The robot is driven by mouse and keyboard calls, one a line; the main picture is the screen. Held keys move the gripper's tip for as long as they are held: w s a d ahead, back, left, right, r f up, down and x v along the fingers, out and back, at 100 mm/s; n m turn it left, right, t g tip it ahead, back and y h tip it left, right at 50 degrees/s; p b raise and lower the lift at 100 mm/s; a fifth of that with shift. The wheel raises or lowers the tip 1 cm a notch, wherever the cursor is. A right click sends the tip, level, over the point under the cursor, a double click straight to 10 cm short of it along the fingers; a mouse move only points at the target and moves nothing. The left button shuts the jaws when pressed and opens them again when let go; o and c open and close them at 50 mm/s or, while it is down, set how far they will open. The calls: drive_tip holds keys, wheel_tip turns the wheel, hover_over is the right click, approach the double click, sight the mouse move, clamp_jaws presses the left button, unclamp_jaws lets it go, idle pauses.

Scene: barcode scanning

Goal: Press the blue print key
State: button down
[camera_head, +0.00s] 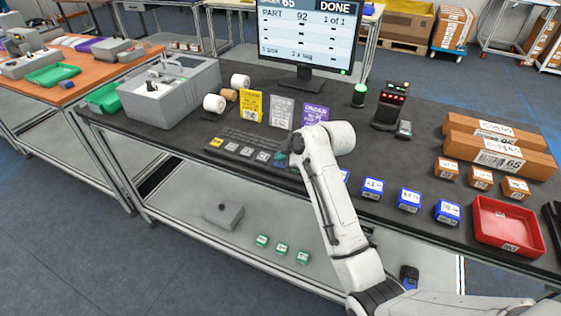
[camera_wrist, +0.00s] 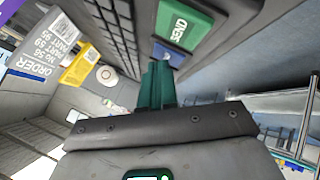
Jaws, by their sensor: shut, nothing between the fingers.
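The blue key (camera_wrist: 174,55) shows in the wrist view beside the larger green SEND key (camera_wrist: 184,24). Its label is too small to read, and my finger tips partly cover it. My gripper (camera_wrist: 158,68) has its green fingers together with nothing between them, and the tips are at the near edge of the blue key. I cannot tell whether they touch it. In the head view, the keyboard (camera_head: 258,140) lies on the dark table below the monitor. My arm comes down at its right end and hides the blue key there.
The monitor (camera_head: 310,35) reads DONE. Yellow, white and purple order cards (camera_head: 281,113) stand behind the keyboard. Blue boxes (camera_head: 409,200), a red tray (camera_head: 505,225) and brown cartons (camera_head: 498,145) are to the right. A scanner stand (camera_head: 390,105) is at the back.

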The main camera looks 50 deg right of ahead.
sight(283, 164)
drive_tip(key=shift+r+p, duration=0.7)
drive_tip(key=shift+r, duration=0.1)
wheel_tip(283, 164, up, 5)
drive_tip(key=p, duration=0.4)
idle(0.7)
drive_tip(key=s+a+f+m+g, duration=0.4)
drive_tip(key=s+a+f+m, duration=0.1)
drive_tip(key=s+a+f, duration=0.8)
drive_tip(key=s+a+m+g, duration=0.2)
drive_tip(key=s, duration=0.8)
drive_tip(key=s+a+m+g, duration=0.2)
drive_tip(key=s+m, duration=0.1)
drive_tip(key=s, duration=0.8)
drive_tip(key=shift+h, duration=0.3)
